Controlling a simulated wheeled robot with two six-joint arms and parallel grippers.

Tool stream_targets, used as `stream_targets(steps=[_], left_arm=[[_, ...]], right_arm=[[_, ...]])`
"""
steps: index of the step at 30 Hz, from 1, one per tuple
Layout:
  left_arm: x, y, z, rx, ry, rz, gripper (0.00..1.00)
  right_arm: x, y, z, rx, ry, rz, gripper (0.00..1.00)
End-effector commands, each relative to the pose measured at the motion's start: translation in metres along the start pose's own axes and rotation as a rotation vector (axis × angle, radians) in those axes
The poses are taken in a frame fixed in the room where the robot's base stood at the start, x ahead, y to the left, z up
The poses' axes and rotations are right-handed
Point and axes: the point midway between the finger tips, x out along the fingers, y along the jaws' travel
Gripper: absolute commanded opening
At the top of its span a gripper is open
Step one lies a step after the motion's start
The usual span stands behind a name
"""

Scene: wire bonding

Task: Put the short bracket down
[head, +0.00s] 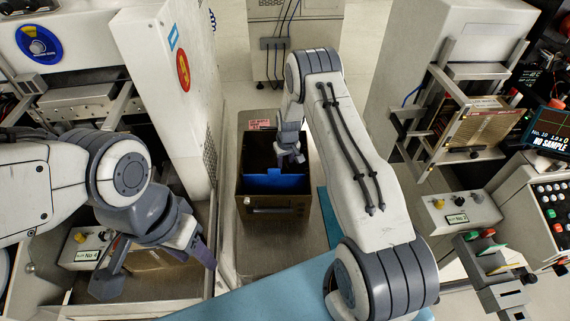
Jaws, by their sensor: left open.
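I cannot make out a short bracket for certain. My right gripper (291,155) points down at the open top of a dark box (274,210) in the middle. Its fingers are small and partly hidden by my arm, so I cannot tell whether they hold anything. A blue panel (272,181) stands inside the box, in front of that gripper. My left gripper (155,268) is at the lower left with its fingers wide apart. It is above a brown slotted part (150,258) in a machine bay, and nothing shows held between its fingers.
On the right a metal frame holds a brown slotted magazine (480,122) beside a small control box (455,215). A light blue surface (275,290) is in front. Grey surface (250,265) shows bare before the box.

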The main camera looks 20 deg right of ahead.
Motion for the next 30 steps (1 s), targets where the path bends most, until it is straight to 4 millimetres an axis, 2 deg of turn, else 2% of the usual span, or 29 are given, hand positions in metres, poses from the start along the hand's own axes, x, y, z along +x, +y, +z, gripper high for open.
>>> stream_targets(steps=[2, 5, 16, 23, 26, 29, 30], left_arm=[[-0.004, 0.000, 0.000, 0.000, 0.000, 0.000, 0.50], [0.000, 0.000, 0.000, 0.000, 0.000, 0.000, 0.50], [0.009, -0.001, 0.001, 0.000, 0.000, 0.000, 0.50], [0.011, -0.001, 0.001, 0.000, 0.000, 0.000, 0.50], [0.011, -0.001, 0.001, 0.000, 0.000, 0.000, 0.50], [0.011, -0.001, 0.001, 0.000, 0.000, 0.000, 0.50], [0.010, -0.001, 0.001, 0.000, 0.000, 0.000, 0.50]], right_arm=[[-0.006, 0.000, -0.001, 0.000, 0.001, 0.000, 0.36], [-0.018, 0.000, -0.002, 0.000, 0.004, 0.001, 0.36], [-0.095, 0.000, -0.001, 0.000, 0.005, 0.001, 0.36], [-0.121, -0.002, 0.000, -0.003, 0.000, 0.000, 0.36], [-0.140, -0.020, 0.002, -0.029, 0.002, -0.006, 0.36], [-0.175, -0.063, 0.015, -0.090, 0.000, -0.020, 0.36], [-0.194, -0.085, 0.025, -0.125, -0.003, -0.028, 0.36]])
